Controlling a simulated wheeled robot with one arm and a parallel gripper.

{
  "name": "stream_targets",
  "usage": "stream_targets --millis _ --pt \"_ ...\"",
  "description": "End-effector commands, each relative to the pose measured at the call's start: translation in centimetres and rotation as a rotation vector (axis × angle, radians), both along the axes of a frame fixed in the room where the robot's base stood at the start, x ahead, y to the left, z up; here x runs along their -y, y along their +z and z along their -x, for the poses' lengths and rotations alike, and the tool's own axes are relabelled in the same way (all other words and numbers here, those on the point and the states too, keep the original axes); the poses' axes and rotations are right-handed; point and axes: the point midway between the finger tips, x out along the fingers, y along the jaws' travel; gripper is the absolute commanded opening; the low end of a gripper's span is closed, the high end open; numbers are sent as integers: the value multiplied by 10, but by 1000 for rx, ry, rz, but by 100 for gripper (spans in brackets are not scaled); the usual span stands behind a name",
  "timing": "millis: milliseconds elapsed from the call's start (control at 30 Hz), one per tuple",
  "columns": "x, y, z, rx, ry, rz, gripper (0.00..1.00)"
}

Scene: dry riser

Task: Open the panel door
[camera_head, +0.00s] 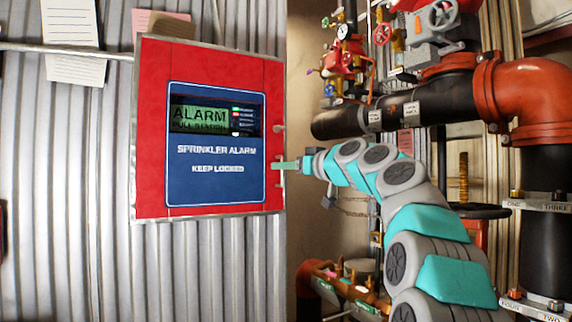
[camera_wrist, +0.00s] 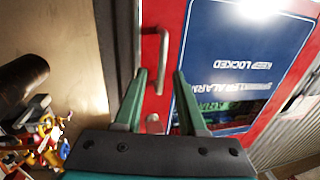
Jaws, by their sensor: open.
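The red panel door (camera_head: 152,130) hangs on the corrugated wall in the head view and looks shut. It bears a blue plate (camera_head: 215,185) reading "SPRINKLER ALARM KEEP LOCKED" and a window. A slim metal handle (camera_wrist: 164,55) stands on the door near its edge in the wrist view. My gripper (camera_wrist: 160,73) is open, its green fingers pointing at the door. The handle's end shows between the fingers in the wrist view; I cannot tell whether it lies between them in depth. In the head view my gripper (camera_head: 285,166) is at the door's right edge, partly covering the handle area.
Black and red pipes (camera_head: 440,100) with valves fill the right side behind my arm. Paper sheets (camera_head: 72,25) are on the wall at upper left. The wall below the panel is clear.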

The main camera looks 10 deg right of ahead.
Motion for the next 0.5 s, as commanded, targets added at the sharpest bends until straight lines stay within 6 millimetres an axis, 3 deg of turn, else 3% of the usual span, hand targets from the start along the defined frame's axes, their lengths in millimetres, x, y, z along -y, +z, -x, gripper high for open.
stream_targets --millis 267,500 --pt "-1 1 -1 1 0 0 40" --pt "-1 1 -1 2 0 1 13"
